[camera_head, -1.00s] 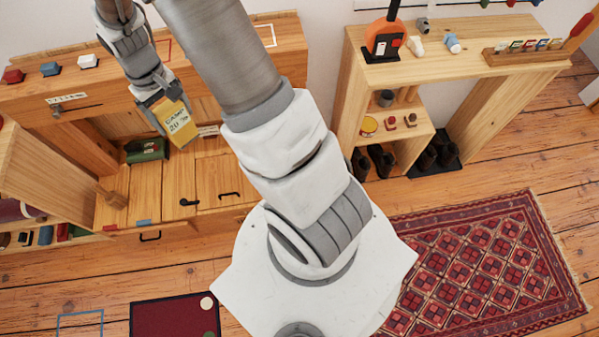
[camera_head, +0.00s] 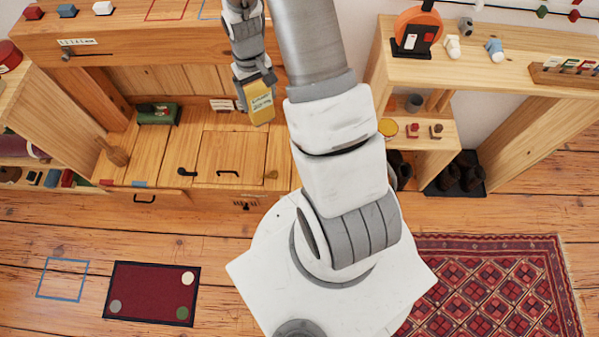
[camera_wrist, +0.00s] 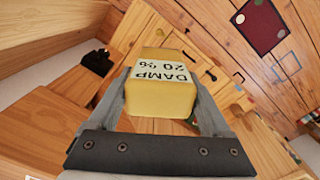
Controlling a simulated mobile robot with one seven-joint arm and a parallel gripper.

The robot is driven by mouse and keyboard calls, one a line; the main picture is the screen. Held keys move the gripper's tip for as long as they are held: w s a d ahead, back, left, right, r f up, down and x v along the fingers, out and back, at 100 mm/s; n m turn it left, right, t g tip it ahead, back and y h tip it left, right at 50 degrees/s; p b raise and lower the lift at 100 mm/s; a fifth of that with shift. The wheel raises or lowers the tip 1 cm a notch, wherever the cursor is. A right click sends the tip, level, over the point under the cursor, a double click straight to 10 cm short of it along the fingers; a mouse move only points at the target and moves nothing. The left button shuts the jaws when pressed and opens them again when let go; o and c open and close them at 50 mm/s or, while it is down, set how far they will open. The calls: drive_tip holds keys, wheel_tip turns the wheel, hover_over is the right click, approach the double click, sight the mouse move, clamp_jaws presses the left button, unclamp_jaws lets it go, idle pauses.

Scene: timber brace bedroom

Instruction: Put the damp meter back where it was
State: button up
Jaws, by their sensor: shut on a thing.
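The damp meter (camera_head: 259,103) is a yellow block with a pale label. In the wrist view the damp meter (camera_wrist: 158,88) shows the label "DAMP 20 %". My gripper (camera_head: 252,84) is shut on it and holds it in the air in front of the wooden bench. In the wrist view my gripper (camera_wrist: 158,100) has a finger on either side of the block. Coloured outlines, one red (camera_head: 166,8) and one blue (camera_head: 208,8), are marked on the upper shelf. A blue square outline (camera_head: 62,279) is on the floor at the lower left.
The wooden bench (camera_head: 150,185) has a green box (camera_head: 158,113) and a wooden mallet (camera_head: 113,152) on it. A wooden shelf unit (camera_head: 480,72) with an orange tool (camera_head: 416,32) stands to the right. A dark red mat (camera_head: 150,290) and a patterned rug (camera_head: 490,285) lie on the floor.

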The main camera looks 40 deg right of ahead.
drive_tip(key=s+d+f+m+b, duration=0.1)
drive_tip(key=s+d+f+b, duration=0.4)
drive_tip(key=f, duration=0.6)
drive_tip(key=s+d+f+b, duration=0.2)
drive_tip(key=d+f+b, duration=0.4)
drive_tip(key=f, duration=0.5)
drive_tip(key=s+d+f+m+b, duration=0.1)
drive_tip(key=s+d+f+b, duration=0.3)
drive_tip(key=f+b, duration=0.5)
drive_tip(key=w+a+f+b, duration=0.3)
drive_tip(key=w+f, duration=0.8)
drive_tip(key=f, duration=0.1)
drive_tip(key=shift+f, duration=0.35)
drive_tip(key=shift+f, duration=0.1)
drive_tip(key=shift+f, duration=0.15)
drive_tip(key=o, duration=1.2)
drive_tip(key=shift+c, duration=0.2)
drive_tip(key=shift+r, duration=0.2)
